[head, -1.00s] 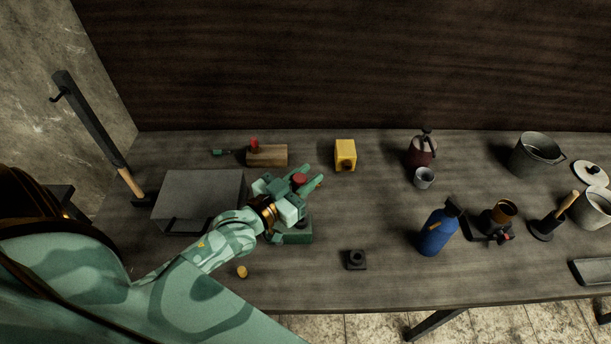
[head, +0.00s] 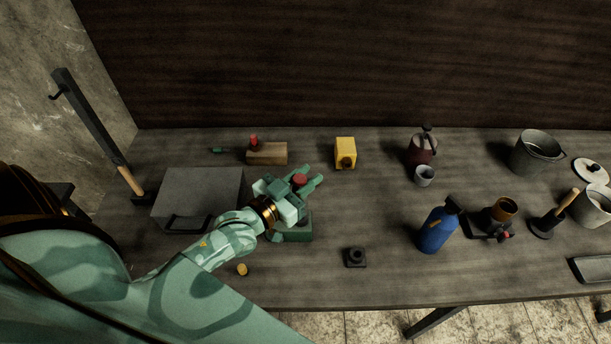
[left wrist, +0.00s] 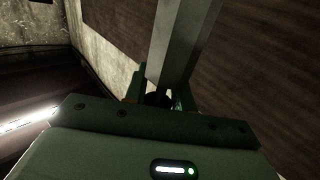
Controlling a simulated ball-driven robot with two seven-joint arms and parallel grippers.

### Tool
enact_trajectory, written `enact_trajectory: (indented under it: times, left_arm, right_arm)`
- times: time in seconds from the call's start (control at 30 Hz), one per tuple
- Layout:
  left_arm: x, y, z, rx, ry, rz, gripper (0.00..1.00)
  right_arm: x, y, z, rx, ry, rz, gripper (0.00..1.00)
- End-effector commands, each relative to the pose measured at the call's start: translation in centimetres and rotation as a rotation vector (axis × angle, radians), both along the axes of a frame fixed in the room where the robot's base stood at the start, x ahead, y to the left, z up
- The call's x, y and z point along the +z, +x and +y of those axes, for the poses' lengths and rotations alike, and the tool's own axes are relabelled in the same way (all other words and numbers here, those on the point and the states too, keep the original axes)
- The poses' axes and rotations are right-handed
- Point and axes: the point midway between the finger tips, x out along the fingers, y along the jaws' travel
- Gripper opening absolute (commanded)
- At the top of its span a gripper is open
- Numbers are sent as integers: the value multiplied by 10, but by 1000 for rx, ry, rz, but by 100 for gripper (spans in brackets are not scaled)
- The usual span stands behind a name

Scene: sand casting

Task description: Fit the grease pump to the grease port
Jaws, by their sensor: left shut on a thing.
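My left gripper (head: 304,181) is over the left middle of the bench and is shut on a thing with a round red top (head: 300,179). In the left wrist view a grey, flat-sided column (left wrist: 182,45) rises between the fingers. I take this held thing to be the grease pump, but its lower part is hidden. A green block (head: 299,232) stands just below and partly behind the gripper; I cannot tell whether the held thing touches it. No grease port can be told for sure. A dark square block with a round hole (head: 356,257) lies to the right. My right gripper is not in view.
A grey box (head: 200,190) stands left of the gripper. A wooden block (head: 268,154) and a yellow block (head: 345,152) lie behind. A blue bottle (head: 436,231), a maroon jug (head: 422,150) and pots are to the right. The bench between is clear.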

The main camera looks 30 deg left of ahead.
Motion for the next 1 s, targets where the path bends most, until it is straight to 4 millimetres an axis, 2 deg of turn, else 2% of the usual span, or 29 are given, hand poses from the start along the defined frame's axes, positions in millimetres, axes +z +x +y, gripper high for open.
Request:
enact_trajectory:
  times: [0.77,0.8,0.87,0.9,1.0]
  left_arm:
    - [-19,0,0,-1,1,-1,0]
    - [-20,0,0,-1,1,-1,28]
    - [-19,0,0,-1,1,-1,45]
    - [-19,0,0,-1,1,-1,51]
    - [-19,0,0,0,1,-1,51]
  right_arm:
    - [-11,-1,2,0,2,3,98]
    - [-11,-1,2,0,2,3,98]
    - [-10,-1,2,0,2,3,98]
    - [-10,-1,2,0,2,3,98]
    - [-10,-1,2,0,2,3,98]
